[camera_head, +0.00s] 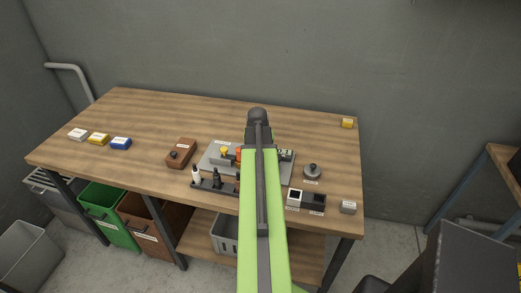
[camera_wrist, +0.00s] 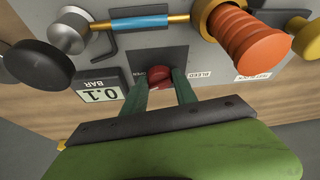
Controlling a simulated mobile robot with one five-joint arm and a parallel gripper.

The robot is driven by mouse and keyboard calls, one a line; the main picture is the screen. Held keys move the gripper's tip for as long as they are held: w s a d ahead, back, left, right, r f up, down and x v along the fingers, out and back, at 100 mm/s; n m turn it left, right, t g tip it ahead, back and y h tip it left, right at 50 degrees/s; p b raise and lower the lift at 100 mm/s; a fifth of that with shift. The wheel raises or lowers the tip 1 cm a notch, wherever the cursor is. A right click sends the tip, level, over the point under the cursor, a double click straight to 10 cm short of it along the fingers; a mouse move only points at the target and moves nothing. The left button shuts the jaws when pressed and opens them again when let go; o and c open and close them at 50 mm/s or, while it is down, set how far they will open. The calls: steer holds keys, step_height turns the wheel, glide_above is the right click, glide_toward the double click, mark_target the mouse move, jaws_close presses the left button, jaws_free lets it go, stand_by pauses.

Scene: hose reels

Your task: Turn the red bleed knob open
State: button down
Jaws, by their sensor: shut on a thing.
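The red bleed knob (camera_wrist: 159,75) shows in the wrist view, next to a label reading BLEED, on a dark patch of the grey panel (camera_wrist: 200,30). My gripper (camera_wrist: 160,88) is shut on the knob, with one green finger on each side of it. In the head view my green arm reaches over the panel (camera_head: 213,161) and hides the knob and the fingertips. How far the knob is turned cannot be told.
Close around my gripper are an orange ribbed knob (camera_wrist: 248,38), a gauge reading 0.1 BAR (camera_wrist: 99,95), a black round knob (camera_wrist: 38,63) and a blue-banded brass pipe (camera_wrist: 140,23). A brown box (camera_head: 181,153) stands left of the panel. The table's left part holds small labelled blocks (camera_head: 98,138).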

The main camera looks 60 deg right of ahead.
steer(key=shift+w+m+g, duration=0.1)
steer(key=shift+m+g, duration=0.7)
steer(key=shift+m, duration=1.3)
steer(key=c, duration=1)
jaws_free()
steer(key=shift+o, duration=0.2)
steer(key=a+p+v, duration=0.1)
steer(key=p+v, duration=1.5)
steer(key=v, duration=0.1)
